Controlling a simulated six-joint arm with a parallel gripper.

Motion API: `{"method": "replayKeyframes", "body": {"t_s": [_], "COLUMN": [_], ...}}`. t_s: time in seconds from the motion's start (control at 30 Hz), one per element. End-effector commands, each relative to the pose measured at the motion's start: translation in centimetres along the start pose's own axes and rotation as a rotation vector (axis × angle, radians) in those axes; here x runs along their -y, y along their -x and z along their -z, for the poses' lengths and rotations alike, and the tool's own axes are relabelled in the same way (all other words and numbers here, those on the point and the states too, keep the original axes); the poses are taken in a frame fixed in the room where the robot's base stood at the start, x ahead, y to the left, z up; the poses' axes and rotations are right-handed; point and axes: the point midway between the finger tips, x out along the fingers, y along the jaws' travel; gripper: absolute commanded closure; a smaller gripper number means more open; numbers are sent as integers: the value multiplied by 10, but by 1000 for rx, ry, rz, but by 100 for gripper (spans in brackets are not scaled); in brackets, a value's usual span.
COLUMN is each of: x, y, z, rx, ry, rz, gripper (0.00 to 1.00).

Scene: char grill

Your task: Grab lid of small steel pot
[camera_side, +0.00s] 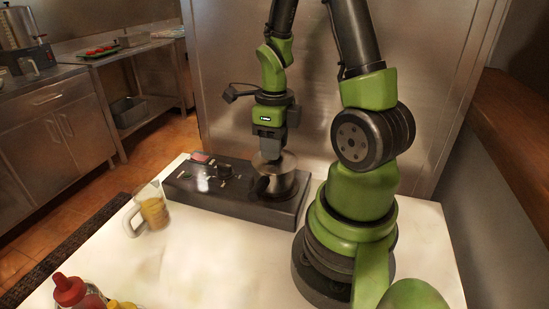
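The small steel pot (285,186) stands on the right part of a black cooking unit, with its dark handle pointing toward the front left. Its steel lid (262,164) sits on top, and the lid's knob is hidden by my gripper. My gripper (269,151) points straight down directly over the lid, at or very close to its top. The fingers are small and dark here. I cannot tell whether they are open or closed around the knob.
The black cooking unit (215,200) rests on a white table (215,260). A glass mug (152,210) with yellowish liquid stands left of it. Red (75,291) and yellow (122,304) bottles stand at the front left. A metal panel (235,85) rises behind. The table's front middle is clear.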

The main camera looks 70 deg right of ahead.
Motion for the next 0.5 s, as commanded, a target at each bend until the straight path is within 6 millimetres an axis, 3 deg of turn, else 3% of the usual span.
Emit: {"method": "replayKeyframes", "body": {"t_s": [0.5], "x": [0], "y": [9], "z": [-1], "rx": [2], "ry": [-1], "rz": [1], "gripper": [89]}}
